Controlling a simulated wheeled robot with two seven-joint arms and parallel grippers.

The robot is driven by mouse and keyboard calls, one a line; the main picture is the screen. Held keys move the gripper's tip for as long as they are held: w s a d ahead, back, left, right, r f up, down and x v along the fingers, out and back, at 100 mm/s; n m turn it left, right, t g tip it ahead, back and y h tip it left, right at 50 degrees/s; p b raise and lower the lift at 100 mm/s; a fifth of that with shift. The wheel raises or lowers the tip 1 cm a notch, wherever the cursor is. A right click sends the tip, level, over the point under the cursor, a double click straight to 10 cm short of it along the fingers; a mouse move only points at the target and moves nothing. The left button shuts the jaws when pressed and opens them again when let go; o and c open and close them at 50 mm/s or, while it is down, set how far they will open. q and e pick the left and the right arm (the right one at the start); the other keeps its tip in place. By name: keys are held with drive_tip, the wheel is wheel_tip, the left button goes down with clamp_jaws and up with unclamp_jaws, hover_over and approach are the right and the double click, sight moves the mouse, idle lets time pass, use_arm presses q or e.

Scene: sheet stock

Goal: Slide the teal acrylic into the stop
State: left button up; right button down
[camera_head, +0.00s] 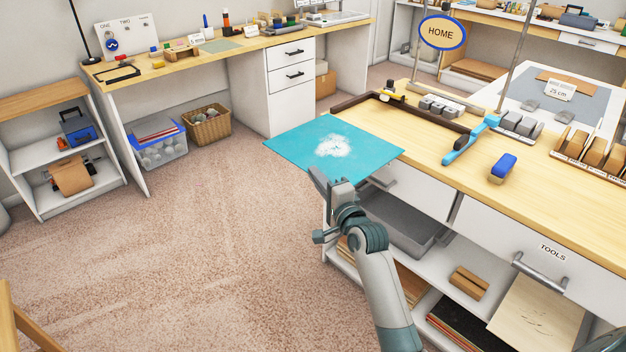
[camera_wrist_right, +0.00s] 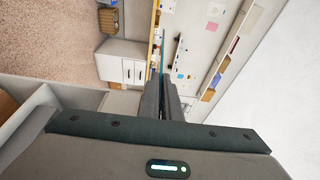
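The teal acrylic (camera_head: 300,150) is a thin flat sheet with a whitish patch in its middle. It reaches past the left edge of the wooden bench, with its right part at the bench top; I cannot tell whether it touches the top. My right gripper (camera_head: 322,180) is shut on its near edge. In the right wrist view the fingers (camera_wrist_right: 165,82) are close together, with the sheet (camera_wrist_right: 163,52) edge-on between them. The stop looks like the dark brown angled rail (camera_head: 430,121) on the bench, just beyond the sheet. My left gripper is not in view.
A blue clamp-like tool (camera_head: 465,145) lies at the rail's right end. A blue block (camera_head: 503,167) sits on the bench (camera_head: 560,195) nearby. Grey blocks (camera_head: 440,107) stand behind the rail. Open carpet (camera_head: 200,240) lies to the left.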

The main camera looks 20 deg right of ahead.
sight(331, 168)
drive_tip(key=shift+w+d+b, duration=0.15)
drive_tip(key=shift+w+d, duration=0.15)
drive_tip(key=shift+d, duration=0.55)
drive_tip(key=shift+w+d+b, duration=0.15)
drive_tip(key=shift+w+d, duration=0.15)
drive_tip(key=shift+d, duration=0.5)
drive_tip(key=shift+w+d+b, duration=0.15)
drive_tip(key=shift+w+d, duration=0.15)
drive_tip(key=shift+d, duration=0.55)
drive_tip(key=shift+w+d+f+b, duration=0.1)
drive_tip(key=shift+w+d+b, duration=0.15)
drive_tip(key=shift+d, duration=0.45)
drive_tip(key=shift+w+d+f+b, duration=0.1)
drive_tip(key=shift+w+d+b, duration=0.15)
drive_tip(key=shift+d, duration=0.55)
